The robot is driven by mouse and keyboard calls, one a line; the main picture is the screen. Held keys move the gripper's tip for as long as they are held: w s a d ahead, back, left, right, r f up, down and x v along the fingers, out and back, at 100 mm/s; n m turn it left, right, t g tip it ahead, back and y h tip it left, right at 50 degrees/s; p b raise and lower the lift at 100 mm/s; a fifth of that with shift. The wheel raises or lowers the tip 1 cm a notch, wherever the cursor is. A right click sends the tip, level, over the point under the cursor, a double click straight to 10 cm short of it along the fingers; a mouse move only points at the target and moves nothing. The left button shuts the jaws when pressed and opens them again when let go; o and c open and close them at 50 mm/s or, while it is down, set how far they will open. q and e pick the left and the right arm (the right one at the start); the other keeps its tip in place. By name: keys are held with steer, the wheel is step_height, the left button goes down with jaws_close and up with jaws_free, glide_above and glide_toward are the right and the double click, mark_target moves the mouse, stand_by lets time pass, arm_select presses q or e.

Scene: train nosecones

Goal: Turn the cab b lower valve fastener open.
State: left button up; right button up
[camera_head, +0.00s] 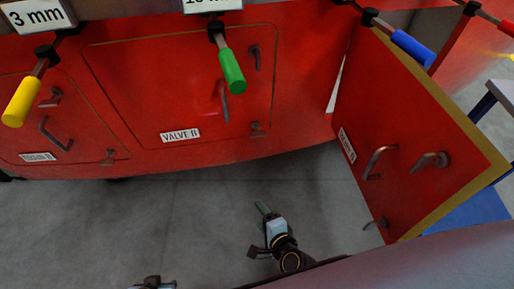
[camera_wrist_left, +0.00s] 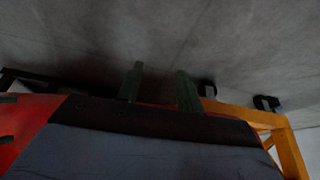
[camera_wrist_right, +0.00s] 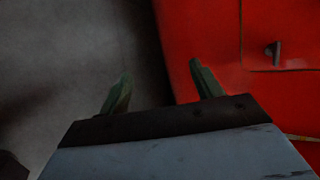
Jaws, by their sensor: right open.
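The red VALVE B panel (camera_head: 150,85) is closed in the head view. In the right wrist view, my right gripper (camera_wrist_right: 160,90) is open and empty. A grey latch (camera_wrist_right: 275,52) shows there on a red surface, right of the fingers; I cannot tell which fastener it is. My left gripper (camera_wrist_left: 160,88) is open and empty in the left wrist view.
A red door (camera_head: 400,140) with a yellow edge stands swung open on the right. Hanging tools with yellow (camera_head: 22,101), green (camera_head: 232,72) and blue (camera_head: 412,48) handles cross in front of the panels. The floor (camera_head: 190,220) below the panels is clear.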

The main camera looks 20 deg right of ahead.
steer(key=w+r+m+t+h+b, duration=0.2)
steer(key=w+r+m+t+b, duration=0.2)
steer(key=w+r+m+b, duration=0.5)
steer(key=m+t+h+b, duration=0.1)
steer(key=m+h, duration=0.1)
steer(key=m, duration=0.9)
glide_toward(257, 133)
steer(key=w, duration=0.3)
steer(key=shift+w+d+f, duration=0.15)
steer(key=shift+w+f, duration=0.05)
steer(key=shift+f, duration=0.05)
arm_select(q)
steer(key=w+d+r+t, duration=0.1)
steer(key=w+r+t, duration=0.1)
steer(key=r, duration=0.5)
steer(key=w+d+r+t+h, duration=0.1)
steer(key=w+r+t, duration=0.2)
steer(key=r, duration=0.5)
steer(key=shift+w+b, duration=0.4)
steer(key=shift+b, duration=0.05)
arm_select(e)
steer(key=shift+w+d, duration=0.15)
steer(key=shift+w, duration=1.5)
steer(key=shift+w+d, duration=0.15)
steer(key=shift+w, duration=1.5)
steer(key=c, duration=1)
